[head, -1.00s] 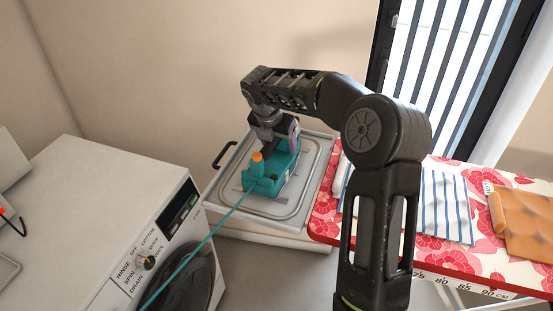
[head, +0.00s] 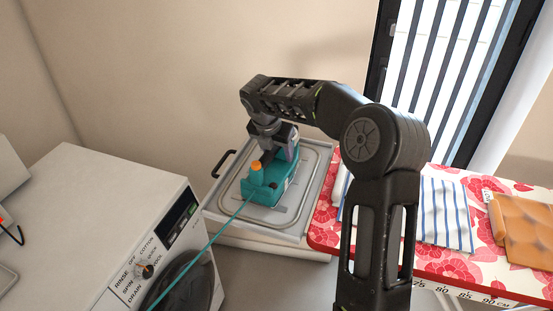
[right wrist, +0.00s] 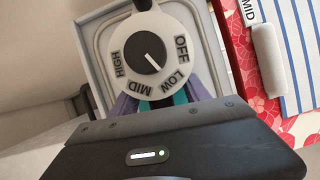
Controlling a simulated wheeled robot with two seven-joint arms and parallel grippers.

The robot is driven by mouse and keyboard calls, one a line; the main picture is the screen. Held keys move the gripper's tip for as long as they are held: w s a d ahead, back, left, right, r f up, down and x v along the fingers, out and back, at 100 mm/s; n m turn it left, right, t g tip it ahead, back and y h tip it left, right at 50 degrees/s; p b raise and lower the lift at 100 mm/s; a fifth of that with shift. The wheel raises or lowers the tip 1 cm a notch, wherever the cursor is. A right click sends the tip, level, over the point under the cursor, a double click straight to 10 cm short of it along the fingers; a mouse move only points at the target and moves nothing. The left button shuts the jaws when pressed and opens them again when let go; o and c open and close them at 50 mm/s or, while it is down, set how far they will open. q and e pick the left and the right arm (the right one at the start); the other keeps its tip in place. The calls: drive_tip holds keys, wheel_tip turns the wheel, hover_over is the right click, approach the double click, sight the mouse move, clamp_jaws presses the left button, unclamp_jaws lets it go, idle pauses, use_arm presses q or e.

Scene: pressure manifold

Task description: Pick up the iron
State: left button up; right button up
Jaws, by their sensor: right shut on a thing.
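The teal iron (head: 270,180) with an orange knob on top sits on the grey metal tray (head: 226,209) in the head view. A teal cord runs from it toward the lower left. My right gripper (head: 274,157) reaches down from above and is shut on the iron; its fingertips are partly hidden. In the right wrist view, a white and black dial (right wrist: 152,56) marked OFF, LOW, MID and HIGH fills the middle, with purple-grey fingers and a bit of teal below it. My left gripper is not in view.
A white washing machine (head: 80,215) stands at the left. A red floral ironing board (head: 440,262) with a striped cloth (head: 445,210) and an orange-brown folded item (head: 522,228) lies at the right. The tray has a dark handle (head: 222,163) at its back left.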

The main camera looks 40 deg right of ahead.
wheel_tip(320, 180, up, 10)
drive_tip(key=shift+r, duration=0.1)
idle(0.4)
idle(0.6)
